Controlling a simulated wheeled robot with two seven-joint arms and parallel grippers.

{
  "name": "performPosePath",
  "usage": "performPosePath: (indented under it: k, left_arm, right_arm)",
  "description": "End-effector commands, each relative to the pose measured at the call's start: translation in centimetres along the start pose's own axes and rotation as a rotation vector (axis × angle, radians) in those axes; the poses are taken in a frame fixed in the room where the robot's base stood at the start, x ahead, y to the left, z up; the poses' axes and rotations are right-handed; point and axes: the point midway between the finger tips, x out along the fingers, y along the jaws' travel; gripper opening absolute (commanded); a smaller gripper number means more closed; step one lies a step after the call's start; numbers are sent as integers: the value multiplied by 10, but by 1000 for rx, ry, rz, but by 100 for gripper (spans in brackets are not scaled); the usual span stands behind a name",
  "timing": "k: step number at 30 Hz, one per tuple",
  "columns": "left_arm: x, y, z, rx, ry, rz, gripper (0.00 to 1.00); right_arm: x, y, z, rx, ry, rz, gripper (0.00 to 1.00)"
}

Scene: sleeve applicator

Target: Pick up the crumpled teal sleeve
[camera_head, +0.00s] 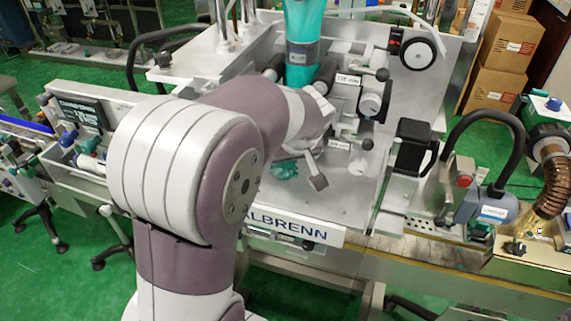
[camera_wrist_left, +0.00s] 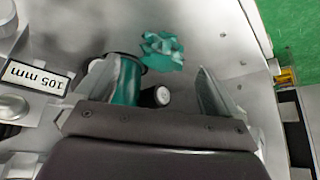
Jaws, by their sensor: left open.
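The crumpled teal sleeve (camera_head: 284,170) lies on the grey metal plate of the machine, partly beside my left gripper's fingers in the head view. In the left wrist view the crumpled teal sleeve (camera_wrist_left: 162,52) is a jagged clump just beyond the fingertips, roughly between them. My left gripper (camera_head: 302,168) is open and empty, close above the plate. In the left wrist view both fingers of the left gripper (camera_wrist_left: 157,76) are spread apart, with nothing held between them. My right gripper is not in view.
A smooth teal cylinder (camera_wrist_left: 128,82) shows behind one finger, with a dark roller (camera_wrist_left: 155,96) beside it. A teal web (camera_head: 303,22) runs down into rollers at the back. A black box (camera_head: 411,147) stands right of the plate. The plate (camera_head: 345,190) is bare at right.

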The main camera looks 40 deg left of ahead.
Motion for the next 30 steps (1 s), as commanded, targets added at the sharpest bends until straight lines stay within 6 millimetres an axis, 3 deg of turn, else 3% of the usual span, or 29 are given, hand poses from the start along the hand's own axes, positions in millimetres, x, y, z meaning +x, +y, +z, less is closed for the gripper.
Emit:
performPosePath:
  k: [2,6,12,13,14,18,30]
  left_arm:
    - [11,-2,-5,0,-5,-4,96]
    - [31,-1,-3,0,-2,-2,96]
    - [34,-1,-3,-1,0,0,96]
    - [34,-1,-3,-1,0,0,92]
    - [34,-1,-3,-1,0,0,83]
    - [33,0,-3,-1,0,0,37]
    - [33,0,-3,0,0,0,35]
  right_arm:
    - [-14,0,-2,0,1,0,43]
    - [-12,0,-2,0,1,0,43]
    - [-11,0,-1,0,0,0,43]
    - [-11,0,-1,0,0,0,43]
    - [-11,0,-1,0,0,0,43]
    - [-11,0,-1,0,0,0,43]
    - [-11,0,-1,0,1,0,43]
